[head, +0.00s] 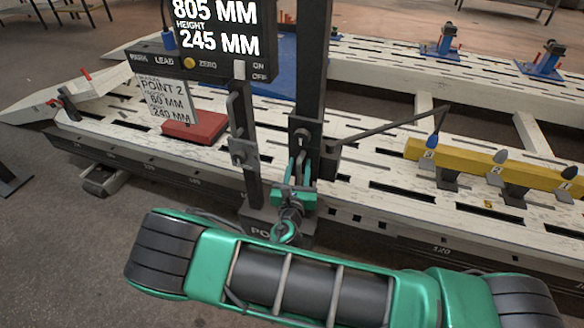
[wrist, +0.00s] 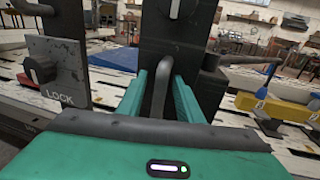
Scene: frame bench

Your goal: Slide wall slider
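No part is labelled as the wall slider. A dark upright post (head: 312,70) stands at the bench's near edge, with a dark block (head: 305,135) on it. In the wrist view the dark block (wrist: 180,40) faces me, and a grey bar handle (wrist: 160,85) sticks out from it. My gripper (head: 297,185) is at the post, below the block's knob. In the wrist view its green fingers (wrist: 160,92) stand on either side of the handle, apart, with a narrow dark gap visible. Contact with the handle cannot be made out for certain.
Left of the post is a thinner post with a LOCK plate (wrist: 58,72) and knob. A display (head: 215,40) reads 805 MM and height 245 MM. A thin rod (head: 390,128) extends right. A yellow beam (head: 490,165) and red block (head: 195,126) are on the slotted bench (head: 380,75).

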